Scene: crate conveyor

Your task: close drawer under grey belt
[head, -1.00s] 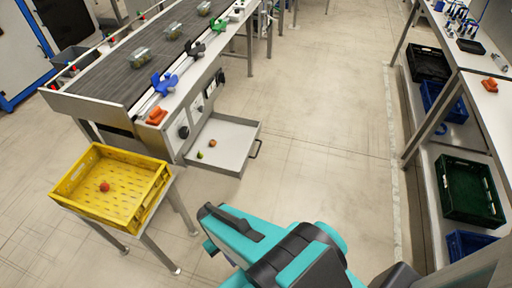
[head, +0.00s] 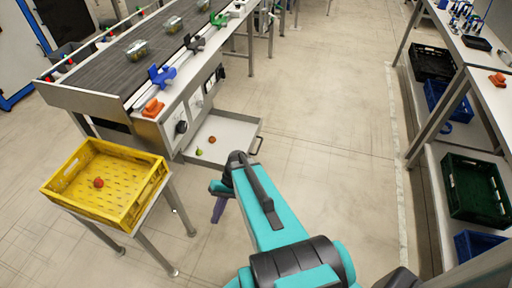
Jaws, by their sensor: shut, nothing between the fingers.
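The drawer (head: 236,130) under the grey belt (head: 115,62) is pulled out to the right of the belt frame. It is a shallow grey tray with a handle (head: 257,146) on its right end. A small green fruit (head: 199,152) and an orange-brown one (head: 212,139) lie inside. My teal arm reaches in from the bottom. My gripper (head: 219,209) shows only partly below the wrist, as a narrow purple-grey piece. It is shut and empty, in front of the drawer in the picture. The wrist overlaps the drawer's near edge in the view; I cannot tell if they touch.
A yellow crate (head: 148,200) with a red fruit (head: 98,182) stands on a metal stand at left. Clear punnets (head: 137,50) sit on the belt. Shelves with a dark green crate (head: 450,200) and other crates line the right. The floor between is clear.

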